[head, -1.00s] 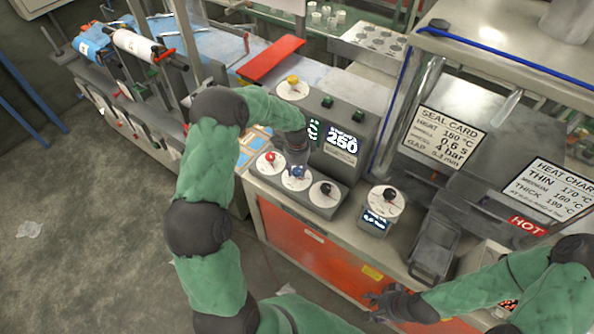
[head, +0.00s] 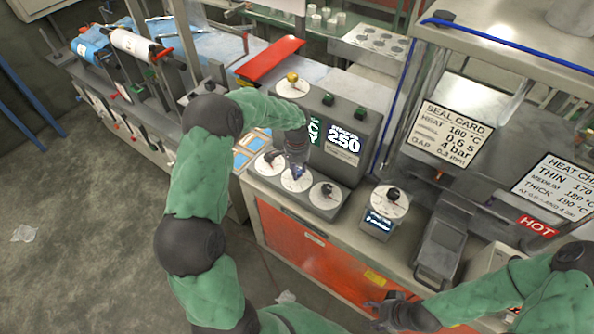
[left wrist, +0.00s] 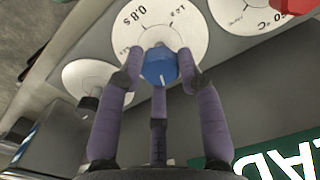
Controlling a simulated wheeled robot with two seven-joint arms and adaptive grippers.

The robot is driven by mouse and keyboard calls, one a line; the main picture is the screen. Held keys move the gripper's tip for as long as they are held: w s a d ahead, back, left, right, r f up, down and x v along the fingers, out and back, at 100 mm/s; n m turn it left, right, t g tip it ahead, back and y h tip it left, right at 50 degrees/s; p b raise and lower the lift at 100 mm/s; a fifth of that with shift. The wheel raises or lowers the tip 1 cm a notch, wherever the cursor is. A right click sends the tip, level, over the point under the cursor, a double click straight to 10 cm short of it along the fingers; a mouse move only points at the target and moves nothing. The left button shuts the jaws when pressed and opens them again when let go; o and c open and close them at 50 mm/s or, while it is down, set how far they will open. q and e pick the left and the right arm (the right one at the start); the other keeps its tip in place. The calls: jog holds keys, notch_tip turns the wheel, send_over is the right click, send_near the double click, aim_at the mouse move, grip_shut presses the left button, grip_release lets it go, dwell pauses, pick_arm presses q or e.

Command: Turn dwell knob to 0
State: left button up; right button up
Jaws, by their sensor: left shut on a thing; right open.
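The blue knob (left wrist: 160,66) sits on a round white dial (left wrist: 128,28) marked in seconds, with "0.8 s" readable in the left wrist view. I take this for the dwell knob. In the head view its dial (head: 296,183) is the middle one of three on the grey console's front ledge. My left gripper (left wrist: 160,75) comes down on it with purple fingers around it, shut on the knob; it also shows in the head view (head: 296,168). A pale pointer line shows on the knob. My right gripper (head: 385,308) is open and empty at the counter's front, low in the picture.
The console display (head: 343,142) reads 250. A separate dial box (head: 388,205) and the sealing press with a "HOT" label (head: 537,225) stand to the right.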

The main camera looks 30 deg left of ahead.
pick_arm(q)
jog(key=shift+n+b, duration=0.6)
jog(key=shift+n, duration=1.5)
jog(key=o, duration=1.1)
jog(key=shift+o, duration=0.2)
jog(key=shift+r, duration=0.15)
notch_tip(320, 180, up, 12)
jog(key=shift+f, duration=0.2)
